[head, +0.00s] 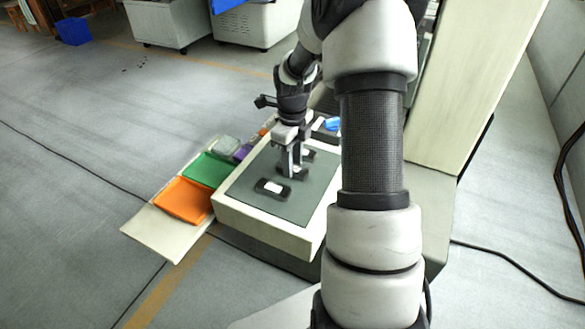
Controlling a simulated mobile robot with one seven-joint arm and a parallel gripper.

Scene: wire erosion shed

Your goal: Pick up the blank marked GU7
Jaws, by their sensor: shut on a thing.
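My gripper (291,172) points down over the grey-green top of the bench (254,199). It is shut on a dark blank (299,174), which shows low between and beside the fingers. I cannot tell whether this blank still touches the surface. Another dark blank with a white label (272,188) lies flat on the bench, nearer and to the left of my gripper. A further dark piece with a light patch (309,155) is partly hidden behind my gripper. No marking is legible at this size, so I cannot tell which blank is GU7.
An orange tray (183,200) and a green tray (209,170) lie on a pale shelf (152,232) left of the bench. A clear container (225,146) and a purple item (242,152) sit beyond them. A tall cream cabinet (478,80) stands right. My arm hides the bench's right side.

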